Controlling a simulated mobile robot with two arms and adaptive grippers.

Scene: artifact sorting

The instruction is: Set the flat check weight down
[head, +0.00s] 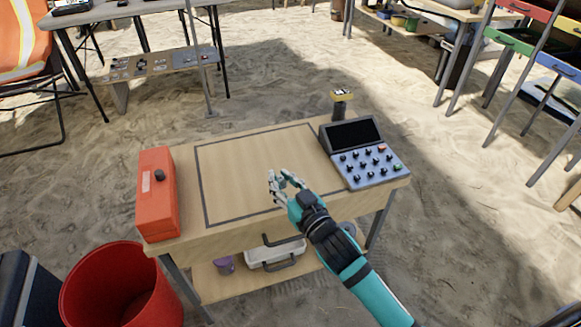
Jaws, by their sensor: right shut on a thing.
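My right gripper (287,183) is over the front part of the wooden table (230,236), near its front edge. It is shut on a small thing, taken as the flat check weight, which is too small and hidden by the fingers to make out. A dark outlined rectangle (199,180) marks the middle of the table top. The gripper is over the front right part of that outline. I cannot tell whether the held thing touches the table. My left gripper is not in view.
A red box (157,205) with a black knob stands at the table's left edge. A grey keypad console (375,170) stands at the right, with a yellow-topped post (340,97) behind it. The outlined area is bare. A red bin (110,290) stands at the lower left.

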